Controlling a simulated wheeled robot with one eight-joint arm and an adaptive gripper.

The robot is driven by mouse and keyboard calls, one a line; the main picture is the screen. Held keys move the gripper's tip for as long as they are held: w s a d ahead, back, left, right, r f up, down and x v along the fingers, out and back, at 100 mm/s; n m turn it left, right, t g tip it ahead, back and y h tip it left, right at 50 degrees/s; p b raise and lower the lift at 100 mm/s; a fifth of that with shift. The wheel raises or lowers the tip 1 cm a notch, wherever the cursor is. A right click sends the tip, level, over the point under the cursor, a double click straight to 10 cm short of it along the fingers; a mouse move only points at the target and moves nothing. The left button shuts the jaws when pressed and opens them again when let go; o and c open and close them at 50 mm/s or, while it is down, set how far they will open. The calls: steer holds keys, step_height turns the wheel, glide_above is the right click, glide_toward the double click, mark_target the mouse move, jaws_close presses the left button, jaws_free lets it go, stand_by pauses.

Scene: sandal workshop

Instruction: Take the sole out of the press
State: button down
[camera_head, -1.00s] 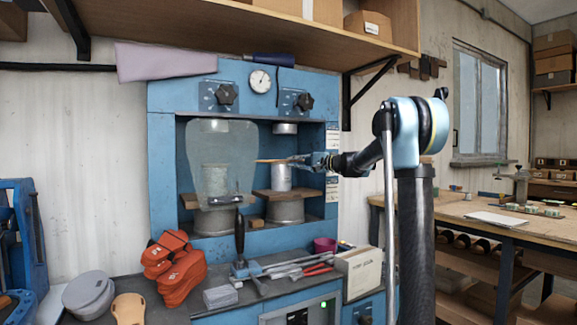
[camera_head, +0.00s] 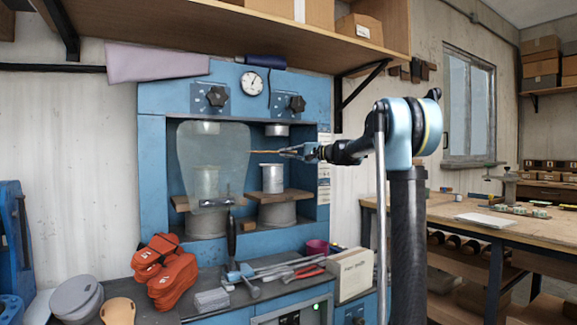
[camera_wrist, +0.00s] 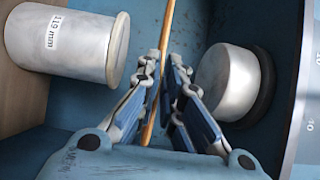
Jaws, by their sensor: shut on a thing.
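The blue press (camera_head: 152,200) stands at the back of the bench. My gripper (camera_head: 284,151) reaches into its right bay from the right. It is shut on the sole (camera_head: 265,152), a thin tan strip seen edge-on. The sole is level, with a gap above the metal cylinder (camera_head: 272,181) and below the upper press head (camera_head: 277,130). In the wrist view the sole (camera_wrist: 166,32) runs between my fingertips (camera_wrist: 164,63). There the labelled cylinder (camera_wrist: 72,45) is left and the press head (camera_wrist: 228,82) right, both apart from the sole.
A clear guard (camera_head: 212,148) covers the left bay, close to the sole's left end in the picture. A wooden worktable (camera_head: 470,224) stands to the right.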

steer(key=s+d+r, duration=0.2)
steer(key=s+d, duration=0.9)
steer(key=s, duration=0.5)
steer(key=shift+d, duration=0.15)
